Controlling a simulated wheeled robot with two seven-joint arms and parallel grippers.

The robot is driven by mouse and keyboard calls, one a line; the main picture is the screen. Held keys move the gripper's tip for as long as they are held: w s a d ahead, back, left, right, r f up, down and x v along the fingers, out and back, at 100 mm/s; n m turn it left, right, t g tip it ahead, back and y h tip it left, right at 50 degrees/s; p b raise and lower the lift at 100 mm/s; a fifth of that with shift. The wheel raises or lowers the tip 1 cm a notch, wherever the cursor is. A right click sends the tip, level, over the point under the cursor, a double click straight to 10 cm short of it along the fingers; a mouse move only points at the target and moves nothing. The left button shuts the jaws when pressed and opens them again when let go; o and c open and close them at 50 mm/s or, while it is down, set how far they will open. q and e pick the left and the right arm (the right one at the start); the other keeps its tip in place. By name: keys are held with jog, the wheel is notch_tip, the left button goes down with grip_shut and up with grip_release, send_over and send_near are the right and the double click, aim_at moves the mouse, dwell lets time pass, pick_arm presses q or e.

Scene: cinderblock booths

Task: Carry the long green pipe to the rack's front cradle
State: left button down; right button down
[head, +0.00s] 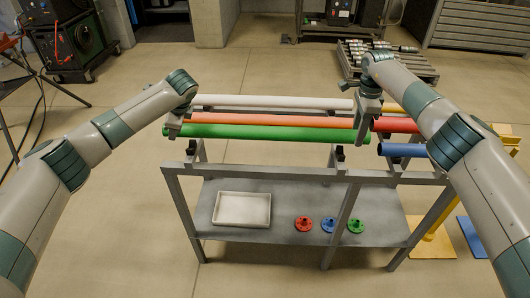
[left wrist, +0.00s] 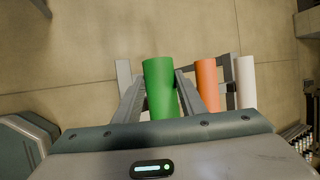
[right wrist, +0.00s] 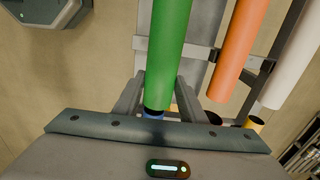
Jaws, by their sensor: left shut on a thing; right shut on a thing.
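The long green pipe (head: 262,132) lies level across the rack's front side in the head view. My left gripper (head: 172,130) is shut on it near its left end, and my right gripper (head: 362,135) is shut on it near its right end. The pipe also shows between the jaws in the left wrist view (left wrist: 159,85) and in the right wrist view (right wrist: 167,55). The grey rack (head: 265,171) stands below, with dark cradles along its top. The pipe appears above the front rail; I cannot tell whether it touches a cradle.
Behind it lie an orange pipe (head: 270,119) and a white pipe (head: 270,101). A blue pipe (head: 400,150) and a red pipe (head: 395,125) lie to the right. The lower shelf holds a white tray (head: 242,209) and red (head: 303,223), blue (head: 328,225) and green (head: 355,226) flanges.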

pick_arm(q)
jog(key=shift+r, duration=0.2)
pick_arm(e)
jog(key=shift+r, duration=0.15)
